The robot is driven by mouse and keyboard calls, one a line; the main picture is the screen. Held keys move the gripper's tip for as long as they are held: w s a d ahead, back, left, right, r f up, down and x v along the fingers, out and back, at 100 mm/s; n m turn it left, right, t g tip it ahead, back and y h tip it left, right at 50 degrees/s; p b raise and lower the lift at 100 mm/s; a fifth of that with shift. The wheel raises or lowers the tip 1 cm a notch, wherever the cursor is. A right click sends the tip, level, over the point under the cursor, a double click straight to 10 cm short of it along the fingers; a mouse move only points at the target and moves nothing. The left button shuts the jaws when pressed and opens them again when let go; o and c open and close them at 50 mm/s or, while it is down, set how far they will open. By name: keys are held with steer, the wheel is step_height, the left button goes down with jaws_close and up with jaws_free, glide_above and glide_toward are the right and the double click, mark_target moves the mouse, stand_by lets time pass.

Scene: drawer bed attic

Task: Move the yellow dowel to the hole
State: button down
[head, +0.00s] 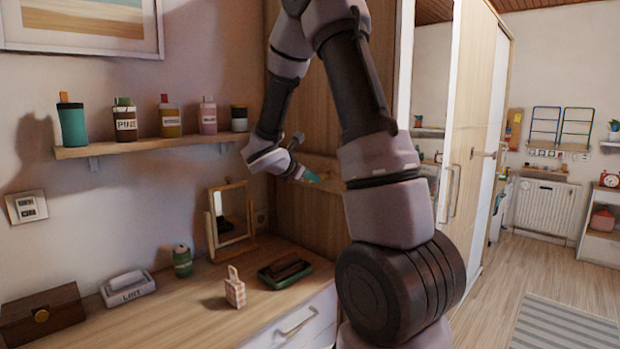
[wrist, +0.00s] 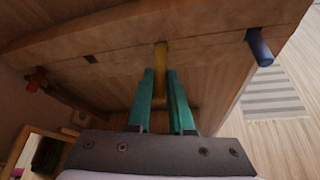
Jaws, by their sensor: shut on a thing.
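The yellow dowel (wrist: 161,54) is between the teal fingers of my gripper (wrist: 160,76) in the wrist view. My gripper is shut on it. The dowel's far end meets the wooden rail (wrist: 205,50); I cannot tell whether it sits in the rail or only touches it. A small dark hole (wrist: 90,58) shows in the rail to the left of the dowel. In the head view my gripper (head: 312,177) is at the wooden panel beyond the desk, and the dowel is too small to make out clearly.
A blue peg (wrist: 260,48) sticks out of the rail at right, and a red peg (wrist: 34,84) at left.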

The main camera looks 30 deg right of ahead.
steer(key=shift+w+d, duration=0.25)
steer(key=shift+d, duration=0.4)
steer(key=shift+w+d, duration=0.2)
steer(key=shift+d, duration=0.45)
steer(key=shift+w+d, duration=0.25)
steer(key=shift+d, duration=0.4)
steer(key=c, duration=0.7)
jaws_free()
steer(key=v, duration=1)
steer(key=shift+s+a+r, duration=0.15)
steer(key=shift+s+a, duration=0.05)
steer(key=shift+a, duration=0.15)
steer(key=s+r+m+g+y, duration=0.25)
steer(key=s+m+y, duration=0.25)
steer(key=s+m, duration=0.85)
steer(key=s+a+r+m+t+y, duration=0.1)
steer(key=s+a+m+y, duration=0.2)
steer(key=a, duration=0.1)
steer(key=s+a+r+m+t+y, duration=0.1)
steer(key=s+a+r+m+y, duration=0.1)
steer(key=s+a+m, duration=0.2)
steer(key=s+a+r+m+t+y, duration=0.1)
steer(key=s+a+r+m+y, duration=0.1)
steer(key=s+a+m+y, duration=0.1)
steer(key=shift+s+a+r+m+t+y, duration=0.15)
steer(key=shift+a+r+m+t+y, duration=0.15)
steer(key=shift+a, duration=0.25)
